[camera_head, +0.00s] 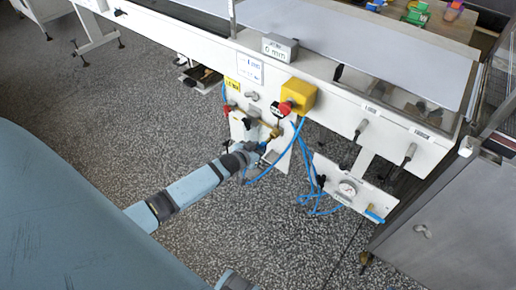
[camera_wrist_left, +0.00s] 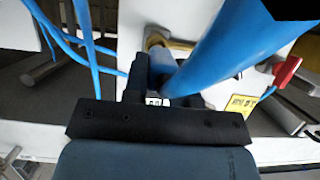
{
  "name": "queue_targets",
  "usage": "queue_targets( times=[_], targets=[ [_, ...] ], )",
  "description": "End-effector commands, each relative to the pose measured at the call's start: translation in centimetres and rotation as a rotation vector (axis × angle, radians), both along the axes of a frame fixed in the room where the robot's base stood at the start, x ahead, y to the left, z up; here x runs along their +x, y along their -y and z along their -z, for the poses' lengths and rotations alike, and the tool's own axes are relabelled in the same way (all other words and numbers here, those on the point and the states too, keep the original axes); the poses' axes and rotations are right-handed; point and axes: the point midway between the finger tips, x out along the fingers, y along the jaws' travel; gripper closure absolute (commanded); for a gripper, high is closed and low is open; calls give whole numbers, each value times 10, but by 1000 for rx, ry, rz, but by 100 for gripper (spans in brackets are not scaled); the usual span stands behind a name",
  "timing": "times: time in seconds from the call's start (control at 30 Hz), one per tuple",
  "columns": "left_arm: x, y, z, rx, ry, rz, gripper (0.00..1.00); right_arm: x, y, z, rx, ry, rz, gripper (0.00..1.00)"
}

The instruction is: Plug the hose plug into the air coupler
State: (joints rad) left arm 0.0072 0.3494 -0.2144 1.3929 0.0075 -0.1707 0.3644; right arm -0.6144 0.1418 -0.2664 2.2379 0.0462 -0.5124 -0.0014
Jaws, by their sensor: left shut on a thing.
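My left gripper (camera_head: 262,147) reaches in from the left to the white panel (camera_head: 281,158) below the machine frame. It is shut on the hose plug, which is mostly hidden by the fingers. In the left wrist view the dark fingers (camera_wrist_left: 160,75) stand in front of a brass fitting, seemingly the air coupler (camera_wrist_left: 156,41). The brass coupler also shows in the head view (camera_head: 275,132), just beyond the gripper. I cannot tell whether plug and coupler touch. The blue hose (camera_wrist_left: 225,48) crosses close to the wrist camera; in the head view it loops below the gripper (camera_head: 262,177).
A yellow box with a red button (camera_head: 299,94) sits above the panel. A red handle (camera_wrist_left: 287,71) is near the coupler. A gauge panel (camera_head: 347,187) with blue hoses hangs to the right. A steel cabinet (camera_head: 445,220) stands at right.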

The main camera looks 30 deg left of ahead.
Motion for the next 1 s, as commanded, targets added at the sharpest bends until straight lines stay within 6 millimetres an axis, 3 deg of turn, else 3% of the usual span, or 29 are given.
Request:
queue_targets(
  times=[1.0],
  targets=[
    [24,2,0,0,1,0,100,0,0,6,0,0,0,57]
  ],
)
